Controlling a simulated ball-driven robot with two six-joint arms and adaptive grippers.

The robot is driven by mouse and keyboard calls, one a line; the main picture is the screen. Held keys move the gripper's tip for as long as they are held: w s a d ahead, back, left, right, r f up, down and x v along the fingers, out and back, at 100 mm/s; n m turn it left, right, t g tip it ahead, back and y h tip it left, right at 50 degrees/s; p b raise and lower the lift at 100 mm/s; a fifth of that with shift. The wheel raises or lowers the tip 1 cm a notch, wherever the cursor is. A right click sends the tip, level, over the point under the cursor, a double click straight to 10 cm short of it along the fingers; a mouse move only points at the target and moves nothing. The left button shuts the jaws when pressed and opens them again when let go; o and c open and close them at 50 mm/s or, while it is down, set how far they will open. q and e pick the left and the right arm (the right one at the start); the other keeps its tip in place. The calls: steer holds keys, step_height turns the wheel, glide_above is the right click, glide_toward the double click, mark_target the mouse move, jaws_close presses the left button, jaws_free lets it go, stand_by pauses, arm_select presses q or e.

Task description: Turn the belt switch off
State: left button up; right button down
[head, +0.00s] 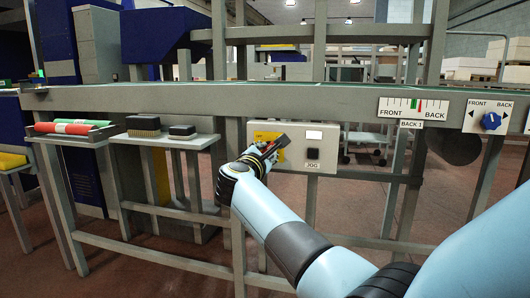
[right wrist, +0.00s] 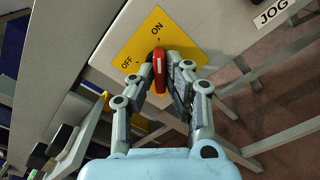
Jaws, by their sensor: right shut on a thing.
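The belt switch has a yellow plate (right wrist: 172,28) marked ON and OFF and a red handle (right wrist: 158,62). In the right wrist view, the handle's far end lies close to the ON mark, with OFF to its left. My right gripper (right wrist: 160,80) has its fingers on both sides of the red handle and is shut on it. In the head view, the gripper (head: 268,148) covers the handle and much of the yellow plate (head: 262,137). My left gripper does not show in either view.
A JOG button (head: 312,154) sits on the same grey panel (head: 327,163), right of the switch. A FRONT/BACK scale (head: 405,107) and a blue knob (head: 491,121) are farther right. Trays with red and green rolls (head: 75,126) and dark brushes (head: 143,123) stand left.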

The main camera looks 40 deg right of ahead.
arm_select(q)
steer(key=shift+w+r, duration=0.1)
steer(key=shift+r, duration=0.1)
arm_select(e)
steer(key=shift+n, duration=0.4)
steer(key=n+p, duration=0.1)
steer(key=n, duration=0.2)
steer(key=shift+r, duration=0.1)
steer(key=n+p, duration=0.2)
steer(key=n, duration=0.1)
steer(key=shift+n, duration=0.3)
steer(key=n+p, duration=0.1)
steer(key=n, duration=0.1)
steer(key=shift+n, duration=0.4)
steer(key=shift+n+p, duration=0.6)
steer(key=shift+n, duration=0.3)
steer(key=n+p, duration=0.1)
steer(key=n, duration=0.1)
steer(key=shift+n, duration=0.3)
steer(key=shift+n+p, duration=0.55)
steer(key=shift+n, duration=0.45)
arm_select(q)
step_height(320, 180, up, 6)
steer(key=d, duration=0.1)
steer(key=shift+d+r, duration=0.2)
arm_select(e)
steer(key=shift+n, duration=0.5)
arm_select(q)
steer(key=shift+p, duration=0.3)
